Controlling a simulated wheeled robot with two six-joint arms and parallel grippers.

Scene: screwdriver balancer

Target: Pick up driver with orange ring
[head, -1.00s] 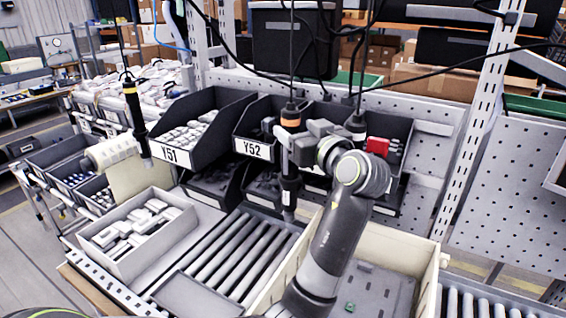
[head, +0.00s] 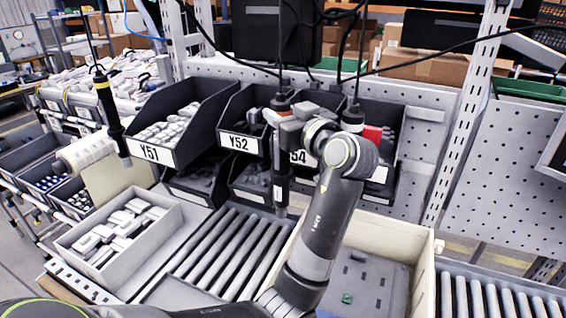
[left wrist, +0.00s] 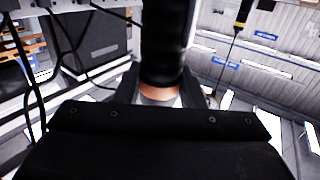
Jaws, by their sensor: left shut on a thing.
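The driver with the orange ring (head: 282,180) hangs upright on its cable in front of the black bins, black-bodied, with the ring near its top. The finger contact is partly hidden by the gripper. My right gripper is not in view.
A yellow-ringed driver (head: 107,105) hangs at the left. Another dark driver (head: 353,117) hangs just right of my left wrist. Black bins (head: 185,110) stand behind. A grey bin of white parts (head: 75,248) and rollers (head: 235,255) lie below.

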